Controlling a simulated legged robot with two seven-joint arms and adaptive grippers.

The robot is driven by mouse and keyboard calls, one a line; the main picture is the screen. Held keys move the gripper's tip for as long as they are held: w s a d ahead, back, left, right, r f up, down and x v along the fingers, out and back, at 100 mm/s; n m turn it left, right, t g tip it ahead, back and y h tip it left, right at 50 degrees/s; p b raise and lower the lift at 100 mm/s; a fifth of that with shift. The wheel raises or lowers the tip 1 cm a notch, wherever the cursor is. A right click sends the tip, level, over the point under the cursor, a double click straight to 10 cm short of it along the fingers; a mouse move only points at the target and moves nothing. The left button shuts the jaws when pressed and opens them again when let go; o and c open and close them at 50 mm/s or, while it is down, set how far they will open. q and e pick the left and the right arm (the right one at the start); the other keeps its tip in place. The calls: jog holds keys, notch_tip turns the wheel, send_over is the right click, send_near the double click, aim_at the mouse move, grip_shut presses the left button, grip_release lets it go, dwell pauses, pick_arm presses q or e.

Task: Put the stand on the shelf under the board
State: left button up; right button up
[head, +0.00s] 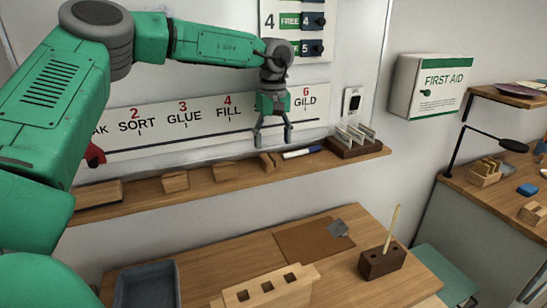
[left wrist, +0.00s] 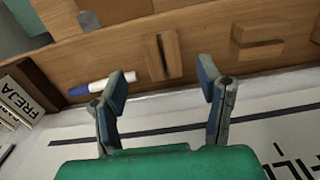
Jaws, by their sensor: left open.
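A small slotted wooden stand (head: 267,162) rests on the wooden shelf (head: 232,186) under the white board (head: 210,120). In the left wrist view the stand (left wrist: 161,54) has its slot running across the shelf. My left gripper (head: 273,142) is open and empty, pointing down just above this stand. In the left wrist view its two fingertips (left wrist: 167,90) are apart, with the stand showing beyond the gap and clear of both. Similar wooden stands (head: 224,171) (head: 175,181) sit farther left; the neighbour (left wrist: 258,46) has its slot along the shelf. My right gripper is out of view.
A blue-and-white marker (head: 301,152) lies right of the stand, then a dark rack (head: 353,142) with name cards. A longer wooden block (head: 98,193) sits at the shelf's left. The table (head: 215,235) below carries a grey tray (head: 147,285), a slotted wooden block and a dark holder (head: 382,262).

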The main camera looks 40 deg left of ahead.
aim_at(269, 157)
pick_arm(q)
notch_tip(269, 157, up, 6)
jog(key=a, duration=0.1)
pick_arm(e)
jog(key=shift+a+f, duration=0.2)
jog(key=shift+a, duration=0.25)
pick_arm(q)
jog(key=shift+d+r, duration=0.1)
jog(key=shift+d, duration=0.25)
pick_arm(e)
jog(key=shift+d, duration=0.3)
pick_arm(q)
jog(key=shift+a, duration=0.1)
